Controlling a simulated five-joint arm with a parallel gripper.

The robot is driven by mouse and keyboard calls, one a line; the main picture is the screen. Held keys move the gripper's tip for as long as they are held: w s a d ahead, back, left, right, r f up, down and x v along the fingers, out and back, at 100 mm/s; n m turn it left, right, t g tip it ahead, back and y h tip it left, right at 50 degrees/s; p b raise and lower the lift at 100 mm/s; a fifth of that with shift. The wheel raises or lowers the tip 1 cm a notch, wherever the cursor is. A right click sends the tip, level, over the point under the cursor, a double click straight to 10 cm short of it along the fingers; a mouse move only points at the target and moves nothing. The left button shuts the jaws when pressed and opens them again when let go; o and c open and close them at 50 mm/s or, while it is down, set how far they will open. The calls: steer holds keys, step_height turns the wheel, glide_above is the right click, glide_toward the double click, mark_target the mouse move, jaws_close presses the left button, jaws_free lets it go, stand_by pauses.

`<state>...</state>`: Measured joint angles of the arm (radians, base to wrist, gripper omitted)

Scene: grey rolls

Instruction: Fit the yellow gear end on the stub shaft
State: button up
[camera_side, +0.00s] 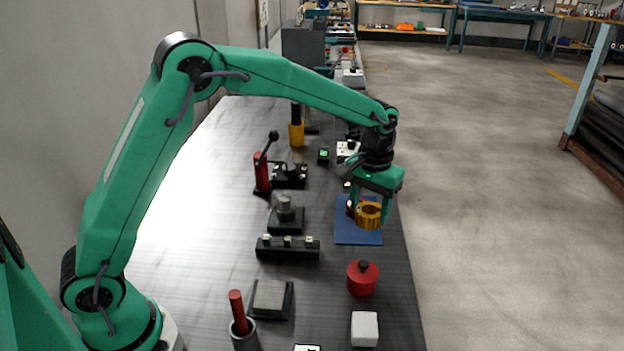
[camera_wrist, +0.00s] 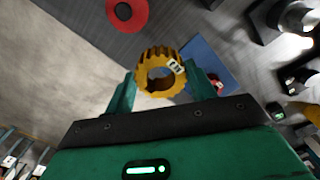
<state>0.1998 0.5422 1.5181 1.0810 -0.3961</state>
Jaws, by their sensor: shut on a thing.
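The yellow gear end (camera_side: 368,223) is a toothed ring with a central hole. My gripper (camera_side: 371,209) is shut on it and holds it above the blue mat (camera_side: 357,237). In the wrist view the gear (camera_wrist: 145,72) sits between the two green fingers of my gripper (camera_wrist: 161,76), with its hole visible and a small white label on its rim.
A black block with several light pieces (camera_side: 288,249) stands in front of the shaft. A red lidded pot (camera_side: 362,281) and a white block (camera_side: 365,329) are near the right table edge.

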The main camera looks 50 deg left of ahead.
steer(key=s+a+r, duration=0.1)
steer(key=a+r, duration=0.1)
steer(key=a, duration=1)
steer(key=r, duration=0.1)
glide_above(284, 198)
steer(key=shift+d+r, duration=0.1)
steer(key=shift+f, duration=2.85)
steer(key=shift+f, duration=2.25)
steer(key=o, duration=1.3)
steer(key=shift+r, duration=3.9)
